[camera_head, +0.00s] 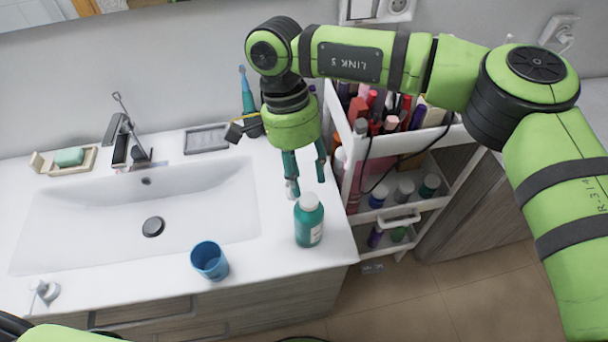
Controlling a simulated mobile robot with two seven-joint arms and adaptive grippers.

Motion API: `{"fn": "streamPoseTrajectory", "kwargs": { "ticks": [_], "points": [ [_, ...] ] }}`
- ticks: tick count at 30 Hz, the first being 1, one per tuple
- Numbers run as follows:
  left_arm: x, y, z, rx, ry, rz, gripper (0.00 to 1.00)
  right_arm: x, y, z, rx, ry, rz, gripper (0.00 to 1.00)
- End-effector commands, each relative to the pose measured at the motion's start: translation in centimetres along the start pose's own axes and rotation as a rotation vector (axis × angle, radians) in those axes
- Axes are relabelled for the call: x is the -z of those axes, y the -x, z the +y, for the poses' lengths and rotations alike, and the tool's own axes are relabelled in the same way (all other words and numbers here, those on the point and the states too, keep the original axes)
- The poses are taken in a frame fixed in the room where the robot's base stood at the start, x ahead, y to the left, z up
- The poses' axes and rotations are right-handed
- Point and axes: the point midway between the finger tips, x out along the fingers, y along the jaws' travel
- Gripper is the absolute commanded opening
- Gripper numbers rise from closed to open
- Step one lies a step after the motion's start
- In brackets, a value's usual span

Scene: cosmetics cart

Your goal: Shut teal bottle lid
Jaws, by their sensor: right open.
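The teal bottle (309,226) stands upright on the white counter, near its right front edge. Its white lid (309,201) sits on top; I cannot tell whether it is fully closed. My right gripper (307,183) points down, open, with its fingers apart, above and behind the bottle in the picture. Nothing shows between the fingers, and they look clear of the lid. Parts of my left arm show at the bottom left, but its gripper is out of view.
A blue cup (210,262) stands left of the bottle. The sink basin (110,215) and faucet (121,140) are further left. A white cart (408,140) full of cosmetics stands close on the right. A grey tray (206,138) lies behind.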

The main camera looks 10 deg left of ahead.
Motion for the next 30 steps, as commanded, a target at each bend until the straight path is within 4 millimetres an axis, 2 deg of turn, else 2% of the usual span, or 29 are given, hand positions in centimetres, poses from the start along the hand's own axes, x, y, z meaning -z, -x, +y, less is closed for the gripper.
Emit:
{"fn": "streamPoseTrajectory", "kwargs": {
  "ticks": [9, 15, 21, 30],
  "points": [
    [0.2, 0.0, 0.2, -0.002, -0.001, 0.002, 0.00, -0.1, 6.8, 0.0, 0.004, 0.000, 0.001, 0.43],
    [0.2, 0.0, 0.2, -0.003, -0.001, 0.003, 0.00, -0.1, 9.7, 0.0, 0.001, -0.001, 0.000, 0.43],
    [0.2, 0.0, 0.2, -0.003, -0.001, 0.003, 0.00, 0.0, 10.7, 0.0, 0.000, 0.001, 0.000, 0.43],
    [0.2, 0.0, 0.2, -0.003, -0.001, 0.003, 0.02, -0.4, 10.4, -0.1, 0.003, 0.006, -0.014, 0.43]
  ]
}}
